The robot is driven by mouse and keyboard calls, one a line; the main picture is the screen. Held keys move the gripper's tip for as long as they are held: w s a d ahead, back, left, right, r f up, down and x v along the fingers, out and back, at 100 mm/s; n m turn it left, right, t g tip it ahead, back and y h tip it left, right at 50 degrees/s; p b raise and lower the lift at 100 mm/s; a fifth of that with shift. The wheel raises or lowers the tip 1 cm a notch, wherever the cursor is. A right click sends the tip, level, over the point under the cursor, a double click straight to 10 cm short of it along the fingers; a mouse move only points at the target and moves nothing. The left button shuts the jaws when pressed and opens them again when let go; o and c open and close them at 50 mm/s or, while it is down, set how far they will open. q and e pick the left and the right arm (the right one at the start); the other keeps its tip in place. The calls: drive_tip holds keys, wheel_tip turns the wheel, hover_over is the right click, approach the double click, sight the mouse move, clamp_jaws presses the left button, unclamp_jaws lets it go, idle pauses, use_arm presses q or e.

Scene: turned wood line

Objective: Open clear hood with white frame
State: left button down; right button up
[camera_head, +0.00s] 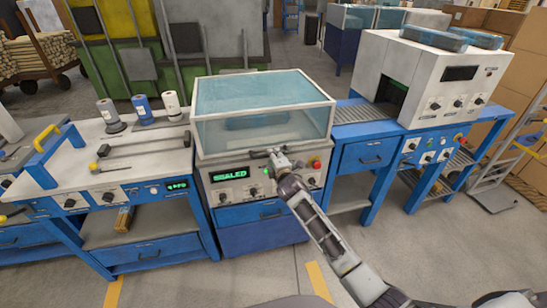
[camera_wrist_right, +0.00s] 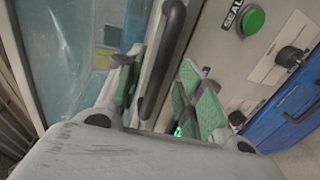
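The clear hood with a white frame (camera_head: 263,103) is down on the sealing machine (camera_head: 230,174), whose green display reads SEALED. A blue shape shows dimly inside it. Its dark bar handle (camera_wrist_right: 172,45) runs along the front edge. My right gripper (camera_head: 277,156) is at this handle. In the right wrist view my right gripper (camera_wrist_right: 160,92) has its green-padded fingers apart, one on each side of the handle, with gaps visible; it is not clamped on it. The clear panel also shows at left in the right wrist view (camera_wrist_right: 65,50). My left gripper is out of view.
A workbench (camera_head: 140,160) with rolls and a yellow-handled tool stands on the left. A roller conveyor (camera_head: 358,112) leads right to a white machine (camera_head: 440,80) with blue packs on top. A green button (camera_wrist_right: 253,20) and knobs are close to the right gripper.

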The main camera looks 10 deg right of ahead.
drive_tip(key=shift+x, duration=0.9)
clamp_jaws()
